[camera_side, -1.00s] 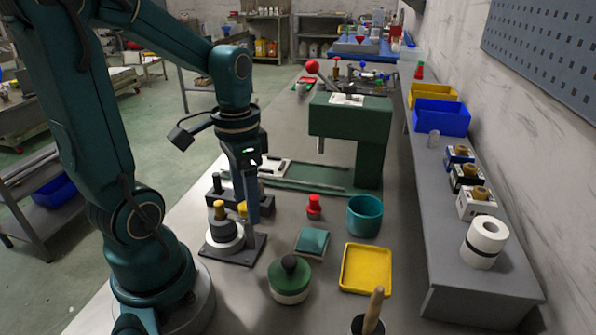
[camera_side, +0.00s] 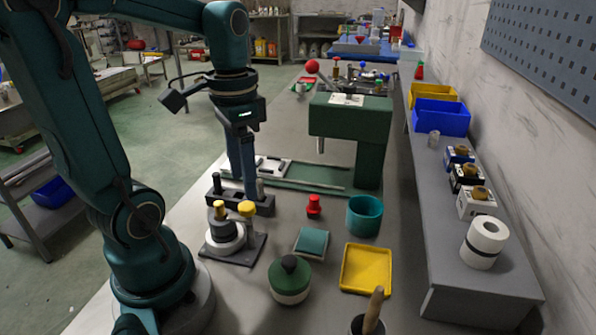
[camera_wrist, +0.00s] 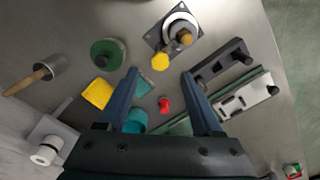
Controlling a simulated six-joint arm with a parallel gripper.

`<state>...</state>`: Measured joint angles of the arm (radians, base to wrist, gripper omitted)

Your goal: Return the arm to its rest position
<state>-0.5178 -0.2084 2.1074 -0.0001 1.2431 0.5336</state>
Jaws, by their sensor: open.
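My gripper (camera_wrist: 160,85) shows in the wrist view with its two blue fingers spread wide apart and nothing between them in its grasp. In the side view my gripper (camera_side: 247,192) hangs pointing down near the black block (camera_side: 240,203); the fingers overlap in this view, and I cannot tell how far above the block they are. My arm bends over from the left. The base plate with the yellow-topped plungers (camera_side: 232,248) stands just in front of the gripper.
A green press (camera_side: 350,125) with a red ball lever stands to the right. A red knob (camera_side: 314,206), teal cup (camera_side: 364,215), teal pad (camera_side: 311,243), yellow tray (camera_side: 367,268) and green-lidded pot (camera_side: 289,280) stand on the bench. A shelf (camera_side: 480,275) runs along the wall.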

